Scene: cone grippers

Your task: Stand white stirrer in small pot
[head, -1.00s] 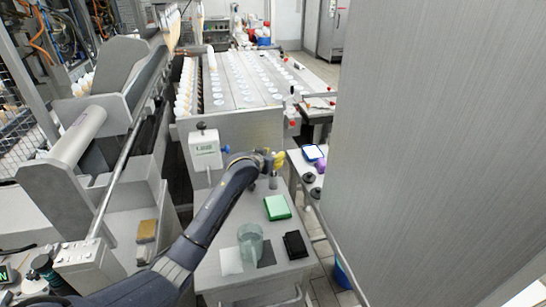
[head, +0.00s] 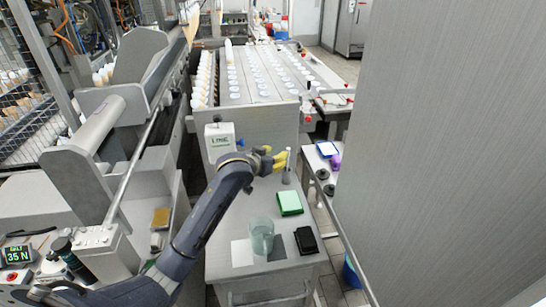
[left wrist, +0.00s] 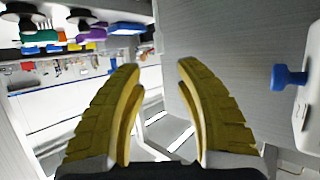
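A small grey pot (head: 287,177) stands upright at the far end of the small table. A thin white stick, which looks like the white stirrer (head: 288,154), rises upright from it. It seems to stand inside the pot, but the rim is too small to be sure. My left gripper (head: 282,159) has yellow fingers and is just left of the stirrer, close to it. In the left wrist view the left gripper (left wrist: 158,75) has its fingers apart with nothing held between them. Pot and stirrer cannot be made out there. My right gripper is not in view.
The small table (head: 225,270) also holds a green box (head: 290,203), a clear beaker (head: 262,238), a white sheet (head: 242,253) and a black block (head: 306,241). A white box with a blue knob (left wrist: 290,78) is close beside the gripper. A large grey panel (head: 450,170) fills the right.

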